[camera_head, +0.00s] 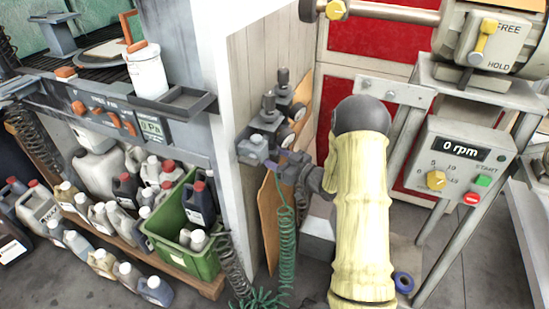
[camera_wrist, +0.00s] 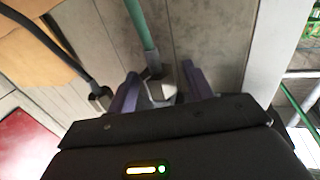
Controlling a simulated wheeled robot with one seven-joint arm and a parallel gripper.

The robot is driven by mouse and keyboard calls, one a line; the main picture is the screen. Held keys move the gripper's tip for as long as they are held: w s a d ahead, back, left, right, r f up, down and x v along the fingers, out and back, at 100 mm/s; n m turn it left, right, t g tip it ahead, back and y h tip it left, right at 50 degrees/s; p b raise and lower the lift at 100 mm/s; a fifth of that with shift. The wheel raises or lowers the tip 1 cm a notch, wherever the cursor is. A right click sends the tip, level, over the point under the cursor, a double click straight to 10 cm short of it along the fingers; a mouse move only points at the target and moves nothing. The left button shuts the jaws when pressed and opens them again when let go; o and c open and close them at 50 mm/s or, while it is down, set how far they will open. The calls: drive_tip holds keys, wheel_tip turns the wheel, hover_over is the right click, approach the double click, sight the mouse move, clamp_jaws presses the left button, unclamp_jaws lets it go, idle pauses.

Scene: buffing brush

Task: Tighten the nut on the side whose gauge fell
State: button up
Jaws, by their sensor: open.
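Two grey regulators, one front (camera_head: 269,106) and one behind (camera_head: 282,80), stand on the wall at the centre, each with a small round gauge: front (camera_head: 287,138), rear (camera_head: 298,111). The gauge readings are too small to read. My gripper (camera_head: 280,164) is at the wall just below the front regulator. In the wrist view its two purple fingers (camera_wrist: 161,88) are open, one on each side of a grey hose nut (camera_wrist: 160,84) with a green hose (camera_wrist: 142,28). I cannot tell whether they touch it. A second nut (camera_wrist: 100,97), with a black hose, is outside the fingers, to the left.
A green coiled hose (camera_head: 285,240) hangs below my gripper. A white wall post (camera_head: 228,110) stands to the left, beside a green crate (camera_head: 190,255) of bottles. A control box (camera_head: 455,172) reading 0 rpm stands to the right of my arm.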

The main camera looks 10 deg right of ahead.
drive_tip(key=c, duration=0.9)
drive_tip(key=shift+c, duration=0.2)
drive_tip(key=shift+n+g+y+p, duration=0.35)
drive_tip(key=shift+n+g+y, duration=0.35)
drive_tip(key=shift+y, duration=0.2)
drive_tip(key=o, duration=0.9)
drive_tip(key=shift+o, duration=0.2)
